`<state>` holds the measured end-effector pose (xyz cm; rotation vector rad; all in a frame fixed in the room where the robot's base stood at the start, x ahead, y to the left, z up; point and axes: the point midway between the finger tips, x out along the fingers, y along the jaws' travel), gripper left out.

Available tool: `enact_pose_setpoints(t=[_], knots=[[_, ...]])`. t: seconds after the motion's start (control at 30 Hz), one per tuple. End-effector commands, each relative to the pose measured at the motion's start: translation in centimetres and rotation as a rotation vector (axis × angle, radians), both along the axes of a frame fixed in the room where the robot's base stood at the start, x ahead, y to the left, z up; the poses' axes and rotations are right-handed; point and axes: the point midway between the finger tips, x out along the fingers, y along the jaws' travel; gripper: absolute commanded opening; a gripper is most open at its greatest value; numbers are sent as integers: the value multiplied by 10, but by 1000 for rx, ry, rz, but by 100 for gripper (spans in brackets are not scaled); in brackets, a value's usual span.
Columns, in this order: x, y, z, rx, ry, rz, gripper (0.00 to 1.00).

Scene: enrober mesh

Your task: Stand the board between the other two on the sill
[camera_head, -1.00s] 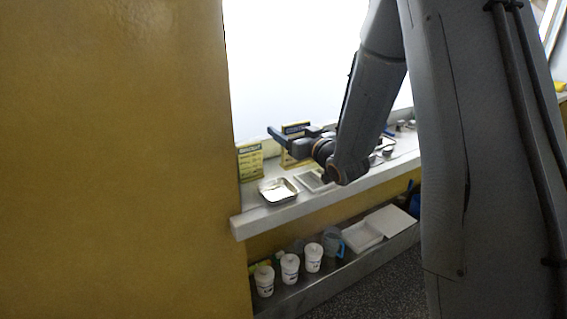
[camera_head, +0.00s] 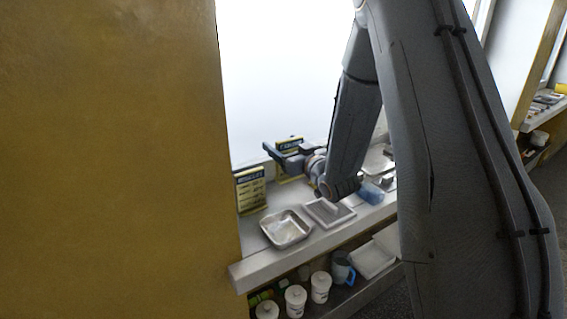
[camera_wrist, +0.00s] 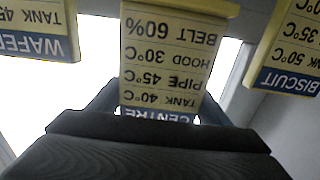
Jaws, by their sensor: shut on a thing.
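The CENTRE board (camera_wrist: 165,60), cream with a blue title band, is between the fingers of my gripper (camera_wrist: 158,108), which is shut on it at its title end. In the head view my gripper (camera_head: 284,151) crosses in front of this board (camera_head: 290,141), partly hiding it. I cannot tell whether its lower edge touches the sill (camera_head: 262,262). The BISCUIT board (camera_head: 251,190) stands on the sill to the left; it also shows at right in the wrist view (camera_wrist: 294,45). The WAFER board (camera_wrist: 38,28) is at left in the wrist view; my arm probably hides it in the head view.
A metal tray (camera_head: 287,230) and a shallow pale tray (camera_head: 329,213) lie on the sill in front of the boards. A blue item (camera_head: 370,192) lies right of them. White lidded cups (camera_head: 296,300) and a jug (camera_head: 342,268) are on the lower shelf. A yellow wall (camera_head: 110,160) fills the left.

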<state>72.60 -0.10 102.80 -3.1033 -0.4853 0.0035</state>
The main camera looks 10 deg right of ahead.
Motion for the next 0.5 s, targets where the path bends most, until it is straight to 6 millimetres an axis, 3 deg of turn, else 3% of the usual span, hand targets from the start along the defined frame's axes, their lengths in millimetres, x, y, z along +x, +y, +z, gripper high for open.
enact_pose_setpoints(t=[0.5], knots=[[0, 2, -47, 1, -2, 3, 22]])
